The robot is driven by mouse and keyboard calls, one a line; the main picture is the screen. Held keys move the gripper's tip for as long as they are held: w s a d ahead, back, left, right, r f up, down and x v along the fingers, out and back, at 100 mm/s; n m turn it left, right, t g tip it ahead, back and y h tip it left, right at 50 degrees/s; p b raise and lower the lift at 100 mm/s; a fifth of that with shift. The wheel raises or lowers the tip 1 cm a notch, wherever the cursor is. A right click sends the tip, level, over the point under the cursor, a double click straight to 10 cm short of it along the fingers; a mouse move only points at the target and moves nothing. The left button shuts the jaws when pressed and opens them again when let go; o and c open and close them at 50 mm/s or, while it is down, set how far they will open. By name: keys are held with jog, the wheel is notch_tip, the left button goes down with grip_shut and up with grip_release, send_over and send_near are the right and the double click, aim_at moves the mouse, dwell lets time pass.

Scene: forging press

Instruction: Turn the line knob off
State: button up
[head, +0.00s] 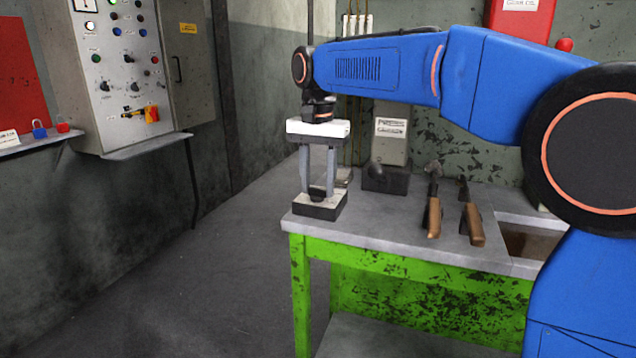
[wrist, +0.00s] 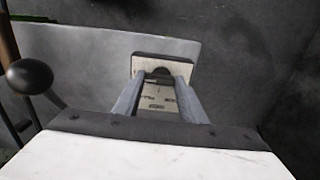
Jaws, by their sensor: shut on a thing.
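A small box (head: 320,206) with a pale top and dark sides sits at the near left corner of the bench. A dark knob (wrist: 161,72) on its plate shows between my fingers in the wrist view; I take it for the line knob. Markings show on the pale plate beside it but are too small to read. My gripper (head: 318,189) points straight down over the box and is shut on this knob; it also shows in the wrist view (wrist: 160,82). The fingers hide part of the knob, and I cannot tell which way it is turned.
The green bench (head: 390,230) also bears a grey box with a ball-ended lever (head: 377,168) close behind my gripper and wooden-handled tools (head: 434,215). A control panel (head: 118,80) with several buttons and switches hangs on the left wall. The floor (head: 220,270) left of the bench is clear.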

aim_at(318, 189)
dwell(0.3)
jog(key=o, duration=1.1)
jog(key=shift+c, duration=0.2)
notch_tip(318, 189, up, 18)
jog(key=shift+f, duration=0.25)
jog(key=shift+s, duration=0.1)
